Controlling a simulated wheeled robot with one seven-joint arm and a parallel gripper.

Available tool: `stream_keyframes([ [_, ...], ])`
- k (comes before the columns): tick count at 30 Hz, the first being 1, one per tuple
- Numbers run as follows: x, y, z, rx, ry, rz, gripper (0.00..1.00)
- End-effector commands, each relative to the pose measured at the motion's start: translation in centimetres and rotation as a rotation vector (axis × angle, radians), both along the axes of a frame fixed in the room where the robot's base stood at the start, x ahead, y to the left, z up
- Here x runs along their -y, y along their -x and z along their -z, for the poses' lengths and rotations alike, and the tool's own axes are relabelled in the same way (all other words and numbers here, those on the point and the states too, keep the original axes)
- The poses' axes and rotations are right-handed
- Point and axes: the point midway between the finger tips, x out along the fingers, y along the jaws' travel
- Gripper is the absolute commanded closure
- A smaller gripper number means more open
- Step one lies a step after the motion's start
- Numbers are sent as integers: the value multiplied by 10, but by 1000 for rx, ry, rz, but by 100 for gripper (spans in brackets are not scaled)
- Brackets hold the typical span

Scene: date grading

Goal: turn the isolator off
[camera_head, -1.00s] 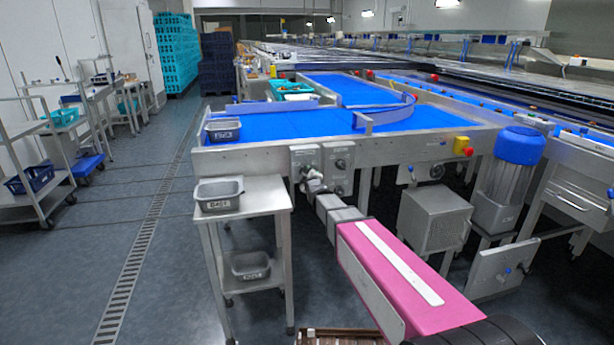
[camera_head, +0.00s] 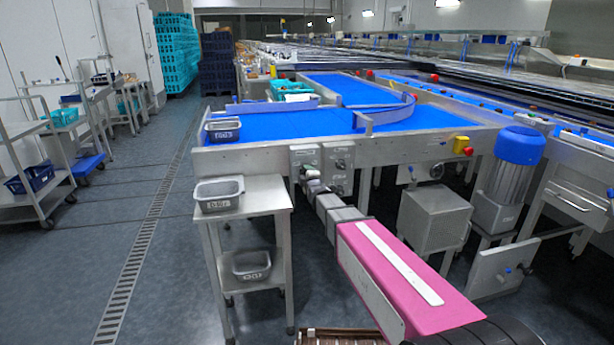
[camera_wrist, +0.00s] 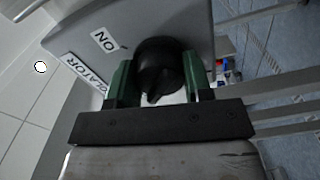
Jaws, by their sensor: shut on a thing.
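The isolator's black rotary knob (camera_wrist: 160,68) sits on a grey plate (camera_wrist: 85,35) in the wrist view. An "ON" label (camera_wrist: 104,41), seen turned over, and a partly cut "ISOLATOR" label (camera_wrist: 86,73) are to its left. My gripper (camera_wrist: 160,80) has its two green fingers on either side of the knob and is shut on it. The knob's pointed end faces down in the picture, away from the ON label. In the head view my gripper (camera_head: 311,183) is at the left control panel (camera_head: 306,156) on the conveyor's front frame; it hides the knob there.
A second control panel (camera_head: 340,160) with knobs is just to the right. A steel stand (camera_head: 262,197) with a grey tub (camera_head: 219,203) is close on the left. A red-and-yellow stop button (camera_head: 462,146) is further right. Floor is free left of the stand.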

Motion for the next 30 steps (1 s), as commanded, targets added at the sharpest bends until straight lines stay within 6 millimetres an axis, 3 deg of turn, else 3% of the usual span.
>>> stream_keyframes([
  [4, 0, 1, 1, -1, 4, 0, 78],
  [5, 0, 1, 1, -1, 4, 0, 48],
  [6, 0, 1, 1, -1, 4, 0, 34],
  [7, 0, 1, 1, -1, 3, 0, 29],
  [20, 2, 7, 0, -1, 1, 0, 29],
  [30, 16, 57, 0, -2, 2, 0, 29],
])
